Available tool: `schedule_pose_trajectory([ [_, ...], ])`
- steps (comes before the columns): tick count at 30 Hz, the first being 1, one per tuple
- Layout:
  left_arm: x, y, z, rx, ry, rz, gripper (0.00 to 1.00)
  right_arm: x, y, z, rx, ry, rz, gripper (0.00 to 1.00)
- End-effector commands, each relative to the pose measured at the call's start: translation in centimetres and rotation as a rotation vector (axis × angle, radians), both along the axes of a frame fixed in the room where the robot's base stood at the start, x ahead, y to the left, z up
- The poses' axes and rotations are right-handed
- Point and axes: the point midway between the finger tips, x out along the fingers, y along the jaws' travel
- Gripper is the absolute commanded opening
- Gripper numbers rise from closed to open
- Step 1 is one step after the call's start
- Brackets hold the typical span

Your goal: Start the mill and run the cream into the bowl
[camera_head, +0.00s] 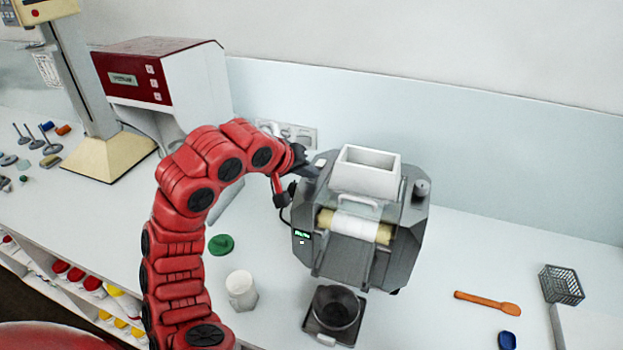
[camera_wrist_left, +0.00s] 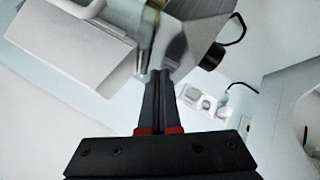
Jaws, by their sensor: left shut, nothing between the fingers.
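The grey mill (camera_head: 345,264) stands on the bench right of centre, with a white hopper (camera_head: 366,174) on top and pale rollers (camera_head: 355,228) in front. A small green-lit display (camera_head: 302,234) is on its left front. The dark bowl (camera_head: 336,308) sits on a dark square base below the mill's front. My left gripper (camera_head: 312,171) is shut and empty at the mill's upper left side. In the left wrist view its fingers (camera_wrist_left: 159,76) are together, their tips close to the mill's grey side (camera_wrist_left: 183,42). Contact cannot be told. A black knob (camera_wrist_left: 212,57) is right of them.
A white cup (camera_head: 241,290) and a green disc (camera_head: 221,244) lie left of the mill. A wall socket (camera_wrist_left: 205,100) with a plugged cable is behind it. An orange spatula (camera_head: 487,302), a dark basket (camera_head: 561,284) and a blue item (camera_head: 507,340) are at right. A red-and-white machine (camera_head: 135,82) stands behind my arm.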

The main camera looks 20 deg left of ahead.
Motion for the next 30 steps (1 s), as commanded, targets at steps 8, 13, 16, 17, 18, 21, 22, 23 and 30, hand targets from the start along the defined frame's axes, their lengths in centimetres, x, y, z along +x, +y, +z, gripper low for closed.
schedule_pose_trajectory([
  [8, 0.0, 0.0, -0.1, 0.000, 0.001, 0.000, 0.00, 0.0, 0.0, 0.0, 0.000, 0.000, 0.000, 0.50],
  [13, 0.0, 0.0, 0.3, 0.000, 0.001, -0.001, 0.00, 0.0, 0.0, 0.0, 0.000, 0.000, 0.000, 0.50],
  [16, 0.0, 0.0, 0.8, -0.001, 0.000, -0.001, 0.00, 0.0, 0.0, 0.1, 0.000, 0.000, 0.000, 0.50],
  [17, 0.0, 0.0, 1.0, -0.001, 0.000, -0.001, 0.00, 0.0, 0.0, 0.1, 0.000, 0.000, 0.000, 0.50],
  [18, 0.0, 0.0, 1.2, 0.000, -0.001, -0.001, 0.00, 0.0, 0.0, 0.1, 0.000, 0.000, 0.000, 0.50],
  [21, 0.0, -0.1, 1.5, 0.000, 0.001, -0.001, 0.00, 0.0, 0.0, 0.2, 0.000, 0.000, 0.000, 0.50],
  [22, 0.0, -0.1, 1.6, 0.000, 0.001, -0.001, 0.00, 0.0, 0.0, 0.2, 0.000, 0.000, 0.000, 0.50],
  [23, 0.0, 0.0, 1.5, 0.001, 0.001, -0.001, 0.00, 0.0, 0.0, 0.1, 0.000, 0.000, 0.000, 0.50],
  [30, 0.0, 0.0, 1.6, 0.000, 0.001, 0.000, 0.00, 0.0, 0.0, 0.2, 0.000, 0.000, 0.000, 0.50],
])
